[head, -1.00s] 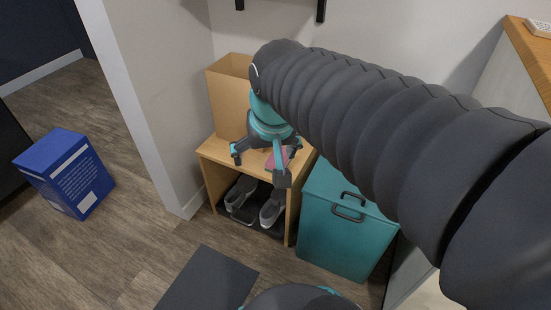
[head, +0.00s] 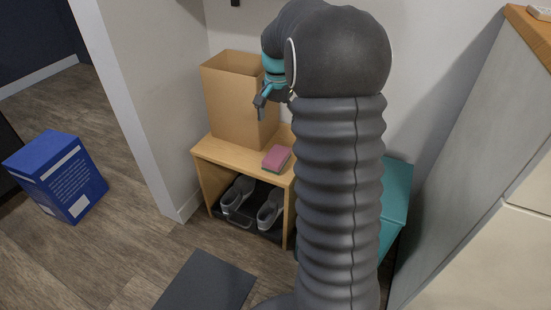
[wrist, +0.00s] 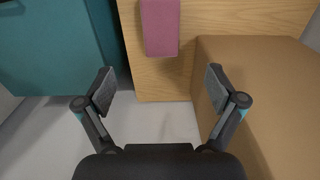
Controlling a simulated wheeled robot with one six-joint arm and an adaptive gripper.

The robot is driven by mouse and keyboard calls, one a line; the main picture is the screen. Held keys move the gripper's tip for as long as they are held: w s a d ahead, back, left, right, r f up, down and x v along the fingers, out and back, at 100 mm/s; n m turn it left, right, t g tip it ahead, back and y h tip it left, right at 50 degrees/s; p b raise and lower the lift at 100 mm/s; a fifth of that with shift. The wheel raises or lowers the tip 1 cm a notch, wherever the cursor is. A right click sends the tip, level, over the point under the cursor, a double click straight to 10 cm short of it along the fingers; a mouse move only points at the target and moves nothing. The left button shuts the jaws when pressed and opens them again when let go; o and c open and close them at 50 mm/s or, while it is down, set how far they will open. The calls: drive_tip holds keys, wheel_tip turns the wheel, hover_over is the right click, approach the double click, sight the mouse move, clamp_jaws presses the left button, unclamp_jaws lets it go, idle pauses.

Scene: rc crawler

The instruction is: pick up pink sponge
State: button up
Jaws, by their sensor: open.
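The pink sponge (head: 277,156), with a greenish lower layer, lies flat on top of the small wooden shoe bench (head: 222,153), near its front edge. In the wrist view the sponge (wrist: 160,27) is at the top centre, cut off by the frame edge, beyond my fingertips. My gripper (wrist: 160,89) is open with nothing between its fingers. In the head view my gripper is up by the cardboard box, apart from the sponge and partly hidden behind my arm.
An open cardboard box (head: 232,100) stands on the bench beside the sponge. Shoes (head: 238,194) sit on the shelf below. A teal bin (head: 397,190) is to the right, partly behind my arm. A blue box (head: 57,178) and dark mat (head: 205,283) are on the floor.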

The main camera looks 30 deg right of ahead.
sight(277, 154)
wheel_tip(277, 154, down, 14)
drive_tip(key=shift+w+a+r+b, duration=0.1)
drive_tip(key=shift+r+b, duration=0.1)
drive_tip(key=shift+b, duration=1.05)
drive_tip(key=c, duration=1)
